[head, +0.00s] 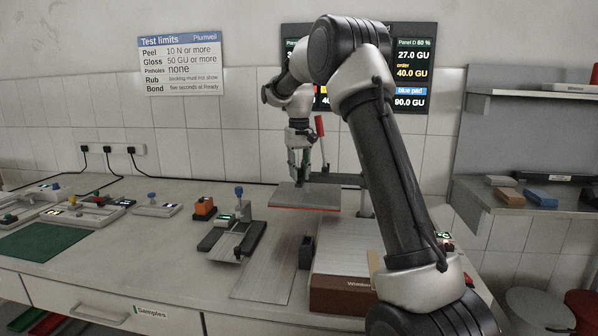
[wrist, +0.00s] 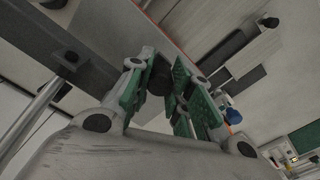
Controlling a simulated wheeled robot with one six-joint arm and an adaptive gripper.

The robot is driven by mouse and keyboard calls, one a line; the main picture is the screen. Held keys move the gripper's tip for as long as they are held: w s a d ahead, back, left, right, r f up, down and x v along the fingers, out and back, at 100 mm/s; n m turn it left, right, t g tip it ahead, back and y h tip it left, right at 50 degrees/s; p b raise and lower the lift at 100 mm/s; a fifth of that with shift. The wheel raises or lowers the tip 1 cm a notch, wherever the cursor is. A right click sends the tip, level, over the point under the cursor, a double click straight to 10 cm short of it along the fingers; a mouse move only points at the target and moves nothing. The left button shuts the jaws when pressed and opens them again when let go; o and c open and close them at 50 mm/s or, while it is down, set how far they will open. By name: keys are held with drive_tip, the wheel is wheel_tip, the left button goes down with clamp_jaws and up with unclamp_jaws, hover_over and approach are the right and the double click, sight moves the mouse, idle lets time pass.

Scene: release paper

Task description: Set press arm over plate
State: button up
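The press arm (head: 345,179) is a dark horizontal bar on an upright post (head: 363,200) at the back of the bench. A flat grey plate with a red lower edge (head: 303,199) is at the bar's left end, above the bench. My gripper (head: 299,166) points down over this plate. In the wrist view, the green-padded fingers of my gripper (wrist: 158,90) stand apart on either side of a dark round knob (wrist: 159,73). I cannot tell whether both pads touch it. The plate's far side and the knob's base are hidden.
A red lever (head: 320,126) rises behind the bar. A small dark block (head: 306,252) and a brown box (head: 342,297) stand in front. A clamp fixture (head: 232,238) and an orange block (head: 204,208) lie left. A green mat (head: 45,241) lies far left.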

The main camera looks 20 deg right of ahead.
clamp_jaws()
drive_tip(key=shift+s+a+n, duration=0.15)
drive_tip(key=shift+s+n, duration=0.15)
drive_tip(key=shift+s, duration=0.25)
drive_tip(key=s+d+n, duration=0.3)
drive_tip(key=s+n, duration=0.6)
drive_tip(key=s, duration=0.9)
drive_tip(key=s+d+n, duration=0.8)
drive_tip(key=s+d, duration=0.2)
drive_tip(key=d, duration=0.4)
drive_tip(key=shift+s+n, duration=0.3)
